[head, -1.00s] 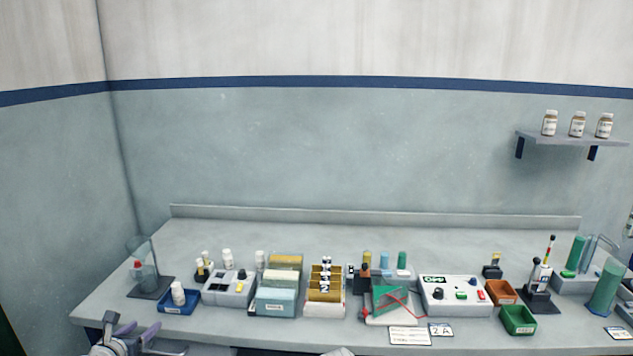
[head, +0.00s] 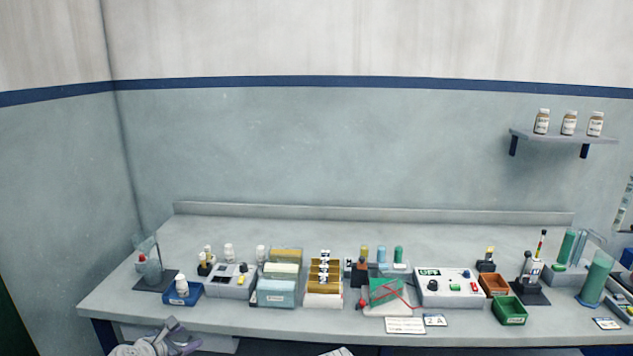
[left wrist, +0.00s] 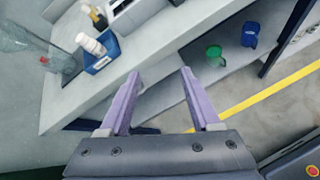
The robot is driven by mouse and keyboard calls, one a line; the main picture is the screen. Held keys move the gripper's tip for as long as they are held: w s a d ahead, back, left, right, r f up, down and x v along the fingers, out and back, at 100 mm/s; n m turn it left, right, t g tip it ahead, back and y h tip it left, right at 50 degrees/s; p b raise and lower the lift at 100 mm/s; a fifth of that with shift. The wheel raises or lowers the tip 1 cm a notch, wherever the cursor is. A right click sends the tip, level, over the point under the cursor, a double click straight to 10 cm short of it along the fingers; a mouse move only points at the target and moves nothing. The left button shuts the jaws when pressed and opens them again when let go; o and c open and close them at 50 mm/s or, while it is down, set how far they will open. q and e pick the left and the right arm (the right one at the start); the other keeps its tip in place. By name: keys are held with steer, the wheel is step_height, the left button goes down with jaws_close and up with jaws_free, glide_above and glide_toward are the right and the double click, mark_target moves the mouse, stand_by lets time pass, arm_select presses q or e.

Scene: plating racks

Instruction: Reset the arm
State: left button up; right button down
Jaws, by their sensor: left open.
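My left gripper (head: 175,339) is at the bottom left of the head view, in front of the bench's front edge. In the left wrist view its two purple fingers (left wrist: 158,100) are spread apart with nothing between them. They point toward the bench edge and the lower shelf. My right gripper does not show in either view; a small pale piece at the bottom middle of the head view cannot be made out.
The bench (head: 145,313) carries a blue tray (head: 183,298) with a white bottle, a grey device (head: 228,288), racks and a green bin (head: 510,312). A green container (left wrist: 214,55) and a blue container (left wrist: 250,35) stand below bench height. The yellow-lined floor is clear.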

arm_select(q)
steer(key=s+d+f+m+g+h, duration=0.1)
steer(key=s+d+f+m+g, duration=0.2)
steer(key=d+m, duration=0.55)
steer(key=s+d+f+m+g+h, duration=0.1)
steer(key=s+d+f+m+g, duration=0.25)
steer(key=d+m, duration=0.55)
steer(key=s+d+f+m+g+y+p, duration=0.1)
steer(key=s+d+f+m+g+y, duration=0.1)
steer(key=s+d+m+g+y, duration=0.3)
steer(key=shift+s+d+f+m, duration=0.15)
steer(key=shift+s+d+m, duration=2.35)
steer(key=shift+m, duration=2.65)
steer(key=shift+s+a, duration=0.5)
steer(key=shift+a, duration=0.05)
